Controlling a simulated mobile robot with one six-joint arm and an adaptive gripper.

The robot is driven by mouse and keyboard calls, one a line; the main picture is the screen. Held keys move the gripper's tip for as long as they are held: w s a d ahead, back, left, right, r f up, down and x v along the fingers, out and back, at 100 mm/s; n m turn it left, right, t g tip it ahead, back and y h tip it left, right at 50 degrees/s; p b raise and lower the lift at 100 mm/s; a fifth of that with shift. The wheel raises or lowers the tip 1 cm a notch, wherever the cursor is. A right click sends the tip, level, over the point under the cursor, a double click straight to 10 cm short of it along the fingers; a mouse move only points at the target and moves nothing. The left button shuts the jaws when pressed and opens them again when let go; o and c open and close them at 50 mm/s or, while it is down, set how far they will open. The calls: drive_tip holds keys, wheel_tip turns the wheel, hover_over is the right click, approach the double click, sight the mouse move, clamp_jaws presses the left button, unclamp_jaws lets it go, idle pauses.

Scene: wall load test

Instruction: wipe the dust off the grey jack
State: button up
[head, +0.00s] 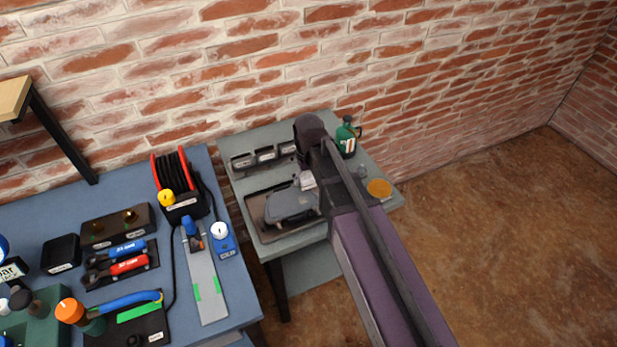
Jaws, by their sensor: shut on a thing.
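The grey jack (289,204) lies in a dark tray (260,233) on the small grey-green table. My arm reaches over the table from the lower right and hides the right end of the jack. My gripper (308,172) points down beside the jack's upper right end, partly hidden by my own wrist. It is shut on a small pale thing (306,181), perhaps a cloth, at or just above the jack; I cannot tell if they touch. Dust on the jack is too small to make out.
Dark labelled holders (265,156) stand at the table's back, a green bottle (347,138) at the back right, an amber dish (379,188) at the right. A blue bench (230,280) with tools and a cable reel (178,185) is left. A brick wall rises behind.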

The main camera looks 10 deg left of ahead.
drive_tip(key=shift+r, duration=0.15)
drive_tip(key=shift+r+p, duration=1.45)
drive_tip(key=shift+p, duration=0.05)
